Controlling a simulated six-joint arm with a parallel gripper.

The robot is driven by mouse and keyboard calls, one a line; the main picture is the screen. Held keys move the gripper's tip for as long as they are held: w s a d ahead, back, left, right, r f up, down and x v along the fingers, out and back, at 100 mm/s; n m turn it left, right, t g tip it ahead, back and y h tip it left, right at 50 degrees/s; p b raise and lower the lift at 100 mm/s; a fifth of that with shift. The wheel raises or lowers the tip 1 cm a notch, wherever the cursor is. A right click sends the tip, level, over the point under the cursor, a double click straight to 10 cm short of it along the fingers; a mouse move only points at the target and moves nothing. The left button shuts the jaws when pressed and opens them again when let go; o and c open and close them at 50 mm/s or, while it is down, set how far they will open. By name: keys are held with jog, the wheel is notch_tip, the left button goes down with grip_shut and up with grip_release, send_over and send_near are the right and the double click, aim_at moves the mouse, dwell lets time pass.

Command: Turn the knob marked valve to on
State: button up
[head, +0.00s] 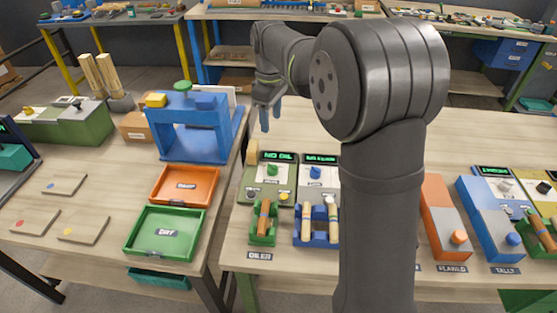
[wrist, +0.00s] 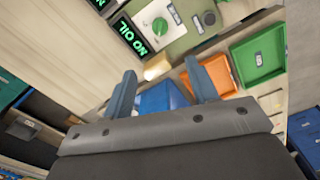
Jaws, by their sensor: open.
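A green knob (head: 272,170) sits on a pale plate of the green oiler panel (head: 255,186), below its "NO OIL" display (head: 278,157). The knob also shows in the wrist view (wrist: 160,26), near the top. Its small lettering is too small to read, so I cannot tell a valve mark or its setting. A blue knob (head: 315,172) is on the neighbouring panel to the right. My gripper (head: 270,115) is open and empty, above and behind the oiler panel, apart from the knob. Its two fingers also show in the wrist view (wrist: 160,70).
A blue press frame (head: 195,125), an orange tray (head: 184,185) and a green tray (head: 165,233) are on the left bench. Racks with wooden pieces (head: 319,222) stand in front. Bare bench lies behind the panels.

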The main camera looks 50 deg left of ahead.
jog(key=m, duration=0.2)
send_near(272, 165)
notch_tip(272, 165, down, 10)
jog(key=shift+r, duration=0.1)
dwell(0.4)
jog(key=c, duration=1)
